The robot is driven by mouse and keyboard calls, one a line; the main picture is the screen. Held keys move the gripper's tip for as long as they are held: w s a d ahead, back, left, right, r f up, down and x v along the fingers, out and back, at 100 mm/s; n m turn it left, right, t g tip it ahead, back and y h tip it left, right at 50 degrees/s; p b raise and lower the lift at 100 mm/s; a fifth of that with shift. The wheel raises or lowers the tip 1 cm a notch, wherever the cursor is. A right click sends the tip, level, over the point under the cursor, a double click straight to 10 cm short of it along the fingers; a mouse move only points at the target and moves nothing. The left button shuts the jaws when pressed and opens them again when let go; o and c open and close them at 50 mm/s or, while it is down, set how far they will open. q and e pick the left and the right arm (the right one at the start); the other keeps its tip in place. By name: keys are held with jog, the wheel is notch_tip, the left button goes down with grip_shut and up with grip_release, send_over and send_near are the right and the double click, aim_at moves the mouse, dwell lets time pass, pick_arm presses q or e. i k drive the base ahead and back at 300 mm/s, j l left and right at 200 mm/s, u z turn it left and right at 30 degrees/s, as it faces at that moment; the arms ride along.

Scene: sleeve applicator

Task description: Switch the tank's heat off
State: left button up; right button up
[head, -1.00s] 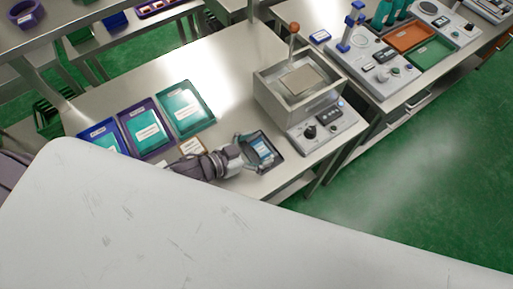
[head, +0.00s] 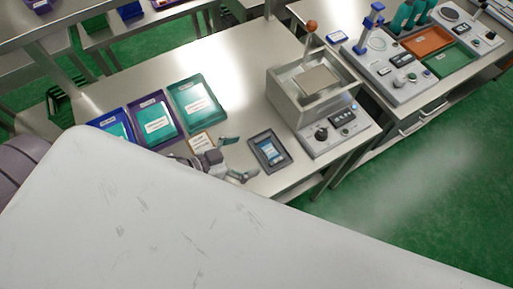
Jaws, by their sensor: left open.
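The tank (head: 300,104) is a grey metal box with an open top on the steel table, right of the picture's middle. Its control panel (head: 340,133) faces the front, with a dark knob (head: 321,134), a small display (head: 342,118) and a lit blue light (head: 354,106). A lever with an orange ball (head: 311,26) stands at its back. My left gripper (head: 241,158) is open and empty, low over the table's front, left of the tank and apart from it. My right gripper is not in view.
A dark tray (head: 270,151) with a labelled packet lies between my left gripper and the tank. Blue, purple and teal trays (head: 197,105) lie at left. Another bench with an orange tray (head: 427,42) and a green tray (head: 450,60) stands at right.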

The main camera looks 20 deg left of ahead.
aim_at(321, 135)
jog(key=k+l, duration=0.3)
jog(key=k, duration=0.15)
jog(key=k+l, duration=0.3)
jog(key=k, duration=0.15)
